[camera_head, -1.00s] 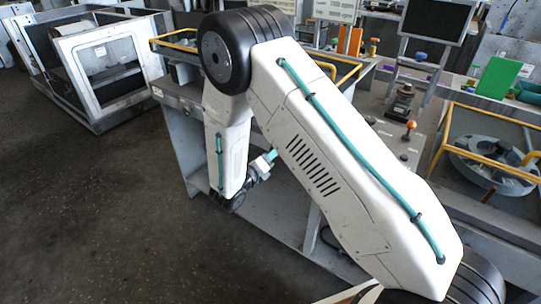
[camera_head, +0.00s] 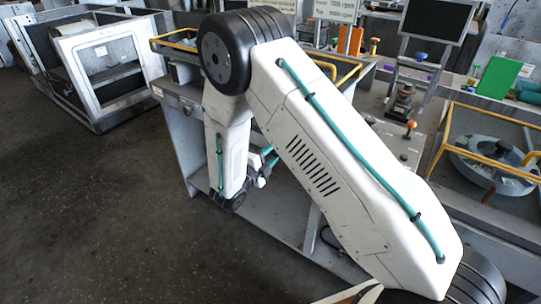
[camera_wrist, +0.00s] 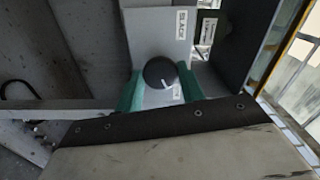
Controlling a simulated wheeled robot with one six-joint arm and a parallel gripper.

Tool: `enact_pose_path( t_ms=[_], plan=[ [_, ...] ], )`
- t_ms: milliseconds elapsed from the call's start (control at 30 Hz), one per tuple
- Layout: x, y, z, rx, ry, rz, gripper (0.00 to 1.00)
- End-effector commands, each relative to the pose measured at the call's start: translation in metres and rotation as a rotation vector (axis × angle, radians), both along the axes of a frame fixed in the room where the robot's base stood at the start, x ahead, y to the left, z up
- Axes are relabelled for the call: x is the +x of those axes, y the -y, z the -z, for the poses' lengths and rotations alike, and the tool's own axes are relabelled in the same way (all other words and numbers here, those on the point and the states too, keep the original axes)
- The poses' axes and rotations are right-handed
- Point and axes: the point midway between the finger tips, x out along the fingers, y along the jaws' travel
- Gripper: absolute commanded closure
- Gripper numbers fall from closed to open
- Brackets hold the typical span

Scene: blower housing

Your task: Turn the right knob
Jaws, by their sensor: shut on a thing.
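A round dark knob (camera_wrist: 159,73) with a pale pointer line shows in the wrist view, on a light grey panel (camera_wrist: 152,30). My gripper (camera_wrist: 161,80) has its two green fingers on either side of the knob, shut on it. The pointer line slants toward the lower right in that picture. No second knob shows in the wrist view. In the head view my gripper (camera_head: 266,160) is low beside the grey bench, partly behind my arm. The knob itself is hidden there.
A grey bench (camera_head: 285,215) with a yellow rail runs behind my arm. A control box with an orange-topped lever (camera_head: 410,126) stands on it to the right. A white-framed machine (camera_head: 100,65) is at the back left. The dark floor (camera_head: 90,220) at left is clear.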

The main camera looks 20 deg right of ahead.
Motion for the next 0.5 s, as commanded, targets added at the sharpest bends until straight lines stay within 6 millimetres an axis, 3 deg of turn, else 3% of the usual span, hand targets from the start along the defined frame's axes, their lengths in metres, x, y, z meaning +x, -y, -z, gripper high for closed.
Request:
enact_pose_path(
  t_ms=[500],
  plan=[
    [-0.0017, -0.0003, 0.0023, -0.099, -0.142, 0.0, 0.84]
  ],
)
